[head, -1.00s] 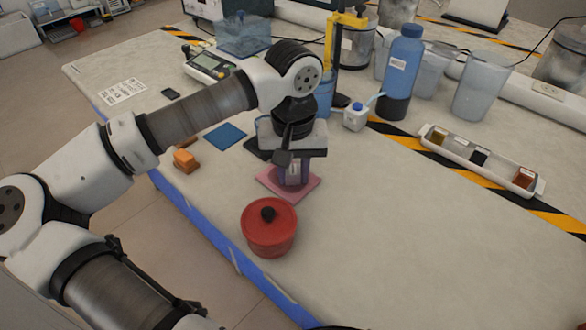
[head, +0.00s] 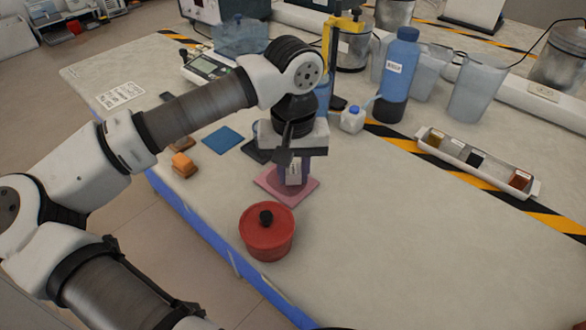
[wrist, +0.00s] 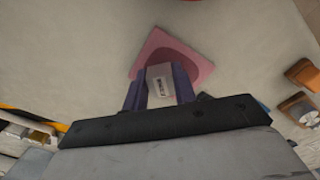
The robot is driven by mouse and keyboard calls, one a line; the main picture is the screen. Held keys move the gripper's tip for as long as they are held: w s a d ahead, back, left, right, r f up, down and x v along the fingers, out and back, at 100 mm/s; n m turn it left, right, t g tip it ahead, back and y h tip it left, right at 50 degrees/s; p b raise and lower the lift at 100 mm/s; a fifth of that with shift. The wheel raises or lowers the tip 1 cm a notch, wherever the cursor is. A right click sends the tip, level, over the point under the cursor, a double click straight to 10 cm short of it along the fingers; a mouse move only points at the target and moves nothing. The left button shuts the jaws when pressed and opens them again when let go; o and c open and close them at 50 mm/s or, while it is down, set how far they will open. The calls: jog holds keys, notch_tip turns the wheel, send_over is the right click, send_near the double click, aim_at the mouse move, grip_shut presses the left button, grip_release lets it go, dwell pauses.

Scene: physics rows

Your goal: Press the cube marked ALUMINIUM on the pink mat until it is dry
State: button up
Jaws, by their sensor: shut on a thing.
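My gripper (head: 293,172) is shut on a pale grey cube with a white printed label (wrist: 161,86); the lettering is too small to read surely. The cube also shows between the fingers in the head view (head: 293,174). It is over the pink mat (head: 268,185), seemingly a little above it. In the wrist view the mat (wrist: 150,50) lies beyond the cube and shows a darker pink patch in its middle. The cube's underside is hidden.
A red lidded pot (head: 266,235) stands in front of the mat. A blue mat (head: 222,139) and an orange block (head: 183,164) lie to the left. A white tray (head: 508,186) with several samples is at the right. The front right of the bench is clear.

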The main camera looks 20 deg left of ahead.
aim_at(293, 171)
jog(key=shift+r+p, duration=1.2)
jog(key=shift+r, duration=1.2)
